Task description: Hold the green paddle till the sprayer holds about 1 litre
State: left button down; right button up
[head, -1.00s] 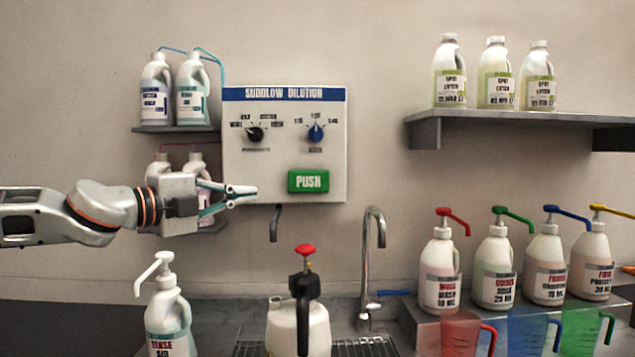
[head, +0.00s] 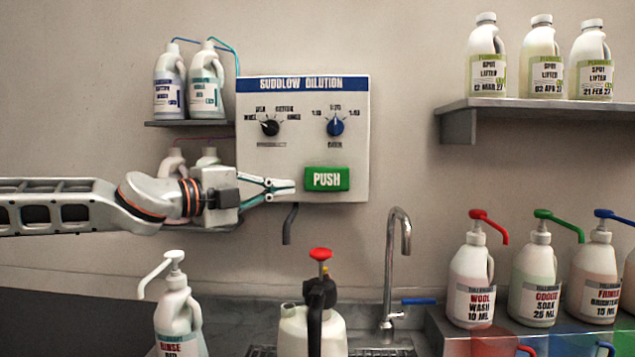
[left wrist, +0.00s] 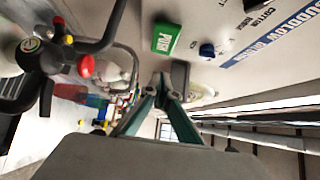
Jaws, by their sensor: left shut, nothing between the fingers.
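The green paddle marked PUSH (head: 327,179) is on the lower right of the white Suddlow Dilution panel (head: 355,120). My left gripper (head: 293,187) is shut and empty, its tips just left of the paddle with a small gap in the head view. In the left wrist view the paddle (left wrist: 166,38) is beyond the closed fingertips (left wrist: 162,80). The sprayer (head: 312,325), a white bottle with black handle and red knob, stands below the dark outlet spout (head: 290,222). Its contents cannot be read. My right gripper is not in view.
A curved metal tap (head: 396,245) stands right of the sprayer. A white pump bottle marked Rinse (head: 178,318) stands to the left. Several pump bottles (head: 472,285) fill the right counter. Shelves with bottles flank the panel; the wall between panel and right shelf (head: 480,103) is clear.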

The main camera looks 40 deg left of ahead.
aim_at(330, 180)
pick_arm(q)
jog(key=shift+w+a+p+x, duration=0.15)
jog(key=shift+a+x, duration=0.3)
jog(key=shift+x, duration=1.6)
jog(key=shift+w+a+p+x, duration=0.1)
jog(key=shift+a+x, duration=0.4)
jog(key=shift+x, duration=1.55)
jog(key=shift+w+a+p+x, duration=0.15)
jog(key=shift+a+x, duration=0.3)
jog(key=shift+x, duration=1.6)
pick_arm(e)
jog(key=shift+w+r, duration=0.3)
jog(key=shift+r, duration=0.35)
